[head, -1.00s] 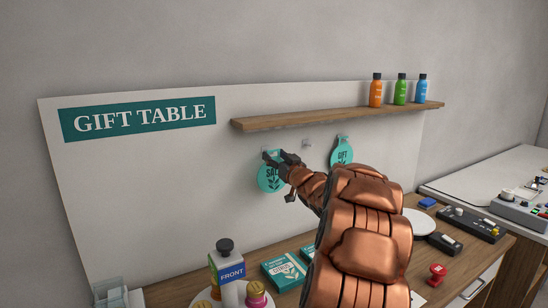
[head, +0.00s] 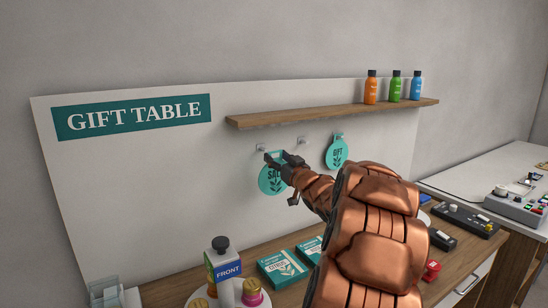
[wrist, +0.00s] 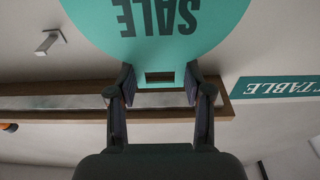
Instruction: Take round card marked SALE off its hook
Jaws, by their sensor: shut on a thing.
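The round teal SALE card (head: 271,181) hangs from my gripper (head: 284,159) in front of the white board, its print partly covered by the fingers. In the wrist view the card (wrist: 160,25) is upside down, and my gripper (wrist: 158,86) is shut on the sides of its slotted tab. Brown shows through the slot, and no hook is seen in it. In the head view a bare hook (head: 261,147) shows up and left of the tab, apart from it.
An empty middle hook (head: 302,141) and a teal GIFT card (head: 337,154) are to the right. A wooden shelf (head: 320,115) with several bottles is above.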

